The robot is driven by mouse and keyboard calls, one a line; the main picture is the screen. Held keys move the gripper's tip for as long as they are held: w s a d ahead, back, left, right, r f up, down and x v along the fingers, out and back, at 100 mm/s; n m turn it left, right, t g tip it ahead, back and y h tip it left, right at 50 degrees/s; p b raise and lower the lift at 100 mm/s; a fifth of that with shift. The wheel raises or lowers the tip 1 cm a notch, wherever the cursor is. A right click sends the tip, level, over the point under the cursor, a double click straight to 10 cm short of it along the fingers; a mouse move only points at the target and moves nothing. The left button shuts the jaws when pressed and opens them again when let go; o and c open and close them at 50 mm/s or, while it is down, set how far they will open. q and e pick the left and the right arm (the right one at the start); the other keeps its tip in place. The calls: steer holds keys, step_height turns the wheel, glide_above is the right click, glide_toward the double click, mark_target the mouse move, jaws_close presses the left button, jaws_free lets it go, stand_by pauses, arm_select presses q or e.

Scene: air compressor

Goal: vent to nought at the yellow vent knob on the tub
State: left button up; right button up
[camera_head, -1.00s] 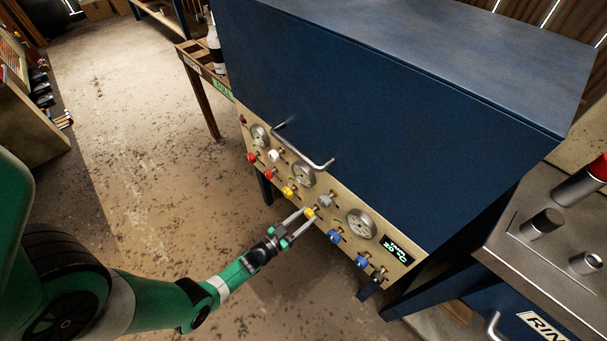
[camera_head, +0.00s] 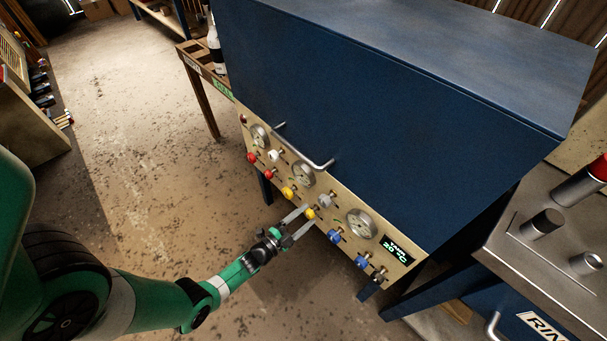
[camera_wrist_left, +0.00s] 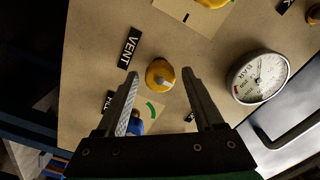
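The yellow vent knob (camera_head: 310,213) sits on the beige front panel of the blue tub (camera_head: 400,130). In the left wrist view the same yellow knob (camera_wrist_left: 160,75) is round, with a black VENT label (camera_wrist_left: 128,48) beside it. My left gripper (camera_head: 307,215) is open, its fingertips at the knob, one to each side. In the left wrist view the open fingers (camera_wrist_left: 160,82) frame the knob with gaps on both sides; contact does not show. The nearest dial gauge (camera_wrist_left: 258,77) lies right of the knob, its needle too small to read. My right gripper is out of view.
A large gauge (camera_head: 361,223) and a green-lit display (camera_head: 397,250) are further right. A metal handle (camera_head: 310,155) juts out above. The floor in front is clear.

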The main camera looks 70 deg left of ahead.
arm_select(q)
steer(key=p+v, duration=0.1)
steer(key=v, duration=0.5)
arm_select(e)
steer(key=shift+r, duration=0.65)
arm_select(q)
steer(key=shift+d, duration=0.1)
